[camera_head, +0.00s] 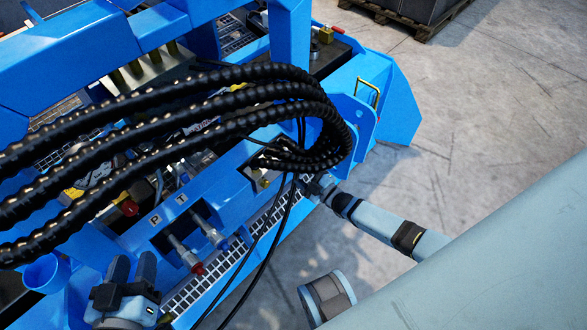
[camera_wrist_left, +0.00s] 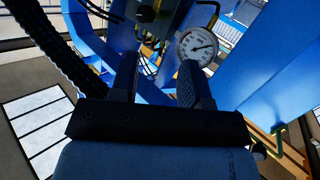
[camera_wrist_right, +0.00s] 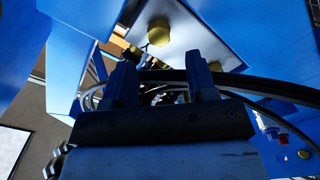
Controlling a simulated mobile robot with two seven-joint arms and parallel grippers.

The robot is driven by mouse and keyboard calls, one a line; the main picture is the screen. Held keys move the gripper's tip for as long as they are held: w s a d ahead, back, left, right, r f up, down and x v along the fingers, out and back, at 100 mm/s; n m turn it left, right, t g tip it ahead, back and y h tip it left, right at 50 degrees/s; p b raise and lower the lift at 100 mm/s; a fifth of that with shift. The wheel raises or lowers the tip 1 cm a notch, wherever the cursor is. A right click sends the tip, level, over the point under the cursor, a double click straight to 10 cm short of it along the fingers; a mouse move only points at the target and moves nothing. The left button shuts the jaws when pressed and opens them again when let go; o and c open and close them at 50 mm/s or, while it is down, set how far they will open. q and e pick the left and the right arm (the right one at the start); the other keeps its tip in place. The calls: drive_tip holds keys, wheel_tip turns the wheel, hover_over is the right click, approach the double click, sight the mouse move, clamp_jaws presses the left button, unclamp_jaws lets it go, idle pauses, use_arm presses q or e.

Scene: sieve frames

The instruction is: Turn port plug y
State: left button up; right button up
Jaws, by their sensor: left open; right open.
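Two metal port fittings stick out of the blue block beside the letters P and T. I cannot tell which part is port plug y. My left gripper (camera_head: 132,266) is open at the lower left, left of the fittings. In the left wrist view a pressure gauge (camera_wrist_left: 197,46) shows beyond its fingers. My right gripper (camera_head: 311,186) is at the block's right end by the hoses, its tips partly hidden. In the right wrist view (camera_wrist_right: 161,82) it is open, with dark cables behind the fingers.
Thick black hoses (camera_head: 230,98) arch over the blue machine (camera_head: 70,50) and hide part of it. Thin black cables hang in front of the block. A brass bolt (camera_wrist_right: 158,32) shows above the right fingers. Grey floor (camera_head: 470,130) is clear at the right; a pallet (camera_head: 425,25) stands behind.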

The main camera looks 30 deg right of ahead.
sight(290, 165)
use_arm(q)
drive_tip(key=shift+w+d+r+t+h+b, duration=0.1)
drive_tip(key=shift+d+r+t+h+b, duration=0.15)
drive_tip(key=shift+r, duration=0.35)
drive_tip(key=shift+w+d+r+t+h+b, duration=0.15)
drive_tip(key=shift+d+r+t+h, duration=0.15)
drive_tip(key=shift+r, duration=0.25)
use_arm(e)
drive_tip(key=shift+x, duration=2.3)
use_arm(q)
drive_tip(key=shift+s, duration=0.1)
drive_tip(key=shift+a, duration=0.1)
use_arm(e)
drive_tip(key=c, duration=0.9)
